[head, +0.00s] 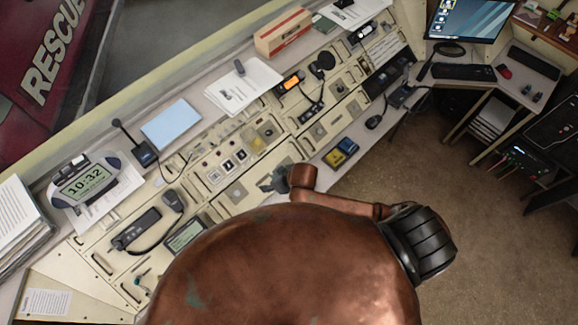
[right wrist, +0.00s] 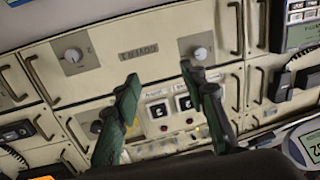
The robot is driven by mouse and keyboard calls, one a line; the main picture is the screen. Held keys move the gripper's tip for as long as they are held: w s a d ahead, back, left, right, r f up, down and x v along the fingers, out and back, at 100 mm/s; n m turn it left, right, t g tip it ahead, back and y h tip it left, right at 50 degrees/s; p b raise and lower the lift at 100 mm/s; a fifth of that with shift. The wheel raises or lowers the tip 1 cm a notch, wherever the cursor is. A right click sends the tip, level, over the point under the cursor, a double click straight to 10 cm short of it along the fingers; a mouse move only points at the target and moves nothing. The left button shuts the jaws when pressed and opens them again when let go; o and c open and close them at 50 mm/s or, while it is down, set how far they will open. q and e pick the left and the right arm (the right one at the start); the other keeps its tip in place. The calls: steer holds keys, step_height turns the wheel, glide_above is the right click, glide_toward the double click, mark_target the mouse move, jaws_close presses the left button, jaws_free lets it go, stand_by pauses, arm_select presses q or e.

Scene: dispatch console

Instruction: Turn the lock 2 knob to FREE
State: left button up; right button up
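In the head view my right gripper (head: 273,181) is over the console. My left gripper is not in view.
Rocker switches (right wrist: 172,107) lie between the fingers in the wrist view. Handles flank the panels. On the console are a clock (head: 86,184), a radio handset (head: 172,200) and a blue-yellow item (head: 341,152).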

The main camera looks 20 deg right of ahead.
steer(key=w+d+f+m+g+h, duration=0.1)
steer(key=w+d+f, duration=0.2)
steer(key=d, duration=0.4)
steer(key=w+d+f+h, duration=0.1)
steer(key=w+d+f, duration=0.25)
steer(key=d, duration=0.35)
steer(key=x, duration=0.7)
steer(key=shift+a+f, duration=0.15)
steer(key=shift+a, duration=0.1)
steer(key=shift+s, duration=0.1)
steer(key=shift+c, duration=0.4)
